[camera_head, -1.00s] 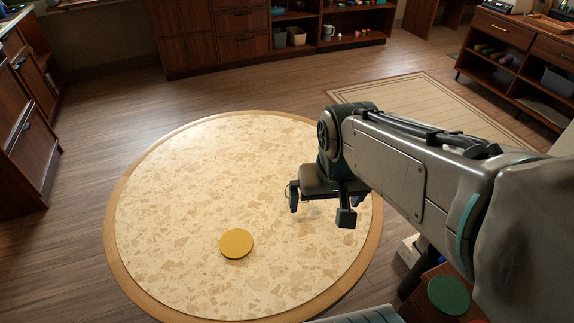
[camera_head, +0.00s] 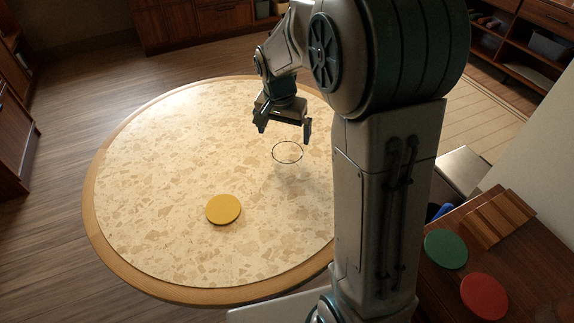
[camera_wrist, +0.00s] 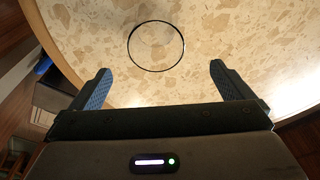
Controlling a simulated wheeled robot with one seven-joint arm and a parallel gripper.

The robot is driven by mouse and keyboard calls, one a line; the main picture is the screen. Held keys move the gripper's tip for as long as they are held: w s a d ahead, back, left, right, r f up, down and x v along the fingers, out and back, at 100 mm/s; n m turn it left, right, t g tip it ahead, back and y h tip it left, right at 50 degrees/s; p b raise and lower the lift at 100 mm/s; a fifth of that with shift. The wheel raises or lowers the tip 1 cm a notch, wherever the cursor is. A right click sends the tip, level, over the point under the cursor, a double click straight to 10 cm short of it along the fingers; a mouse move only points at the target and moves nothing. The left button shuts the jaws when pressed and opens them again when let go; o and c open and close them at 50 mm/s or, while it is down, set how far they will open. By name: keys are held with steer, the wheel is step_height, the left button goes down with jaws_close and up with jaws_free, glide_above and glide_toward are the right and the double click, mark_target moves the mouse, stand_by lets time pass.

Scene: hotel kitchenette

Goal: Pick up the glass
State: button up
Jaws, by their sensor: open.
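The glass (camera_head: 288,163) is clear, with a thin dark rim, and stands on the round speckled table (camera_head: 150,190). My gripper (camera_head: 282,130) is open and empty, above the table and just behind the glass in the head view. In the wrist view the glass (camera_wrist: 156,46) shows as a dark ring ahead of the fingertips, roughly between them and a little left of centre. The open fingers of my gripper (camera_wrist: 160,80) do not appear to touch it. The glass's clear walls are hard to make out.
A yellow disc (camera_head: 223,209) lies on the table, left of and nearer than the glass. A brown side table (camera_head: 455,285) at the right holds a green disc (camera_head: 446,249) and a red disc (camera_head: 484,297). My arm hides the round table's right side.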

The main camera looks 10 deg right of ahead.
glide_toward(288, 158)
steer(key=shift+s+a+f, duration=0.2)
steer(key=shift+s, duration=0.4)
steer(key=shift+s+a+f, duration=0.2)
steer(key=shift+s+f, duration=0.05)
steer(key=shift+s, duration=0.35)
steer(key=f, duration=0.4)
steer(key=shift+d, duration=0.4)
steer(key=shift+w+f, duration=0.2)
steer(key=shift+f, duration=0.45)
steer(key=c, duration=1.1)
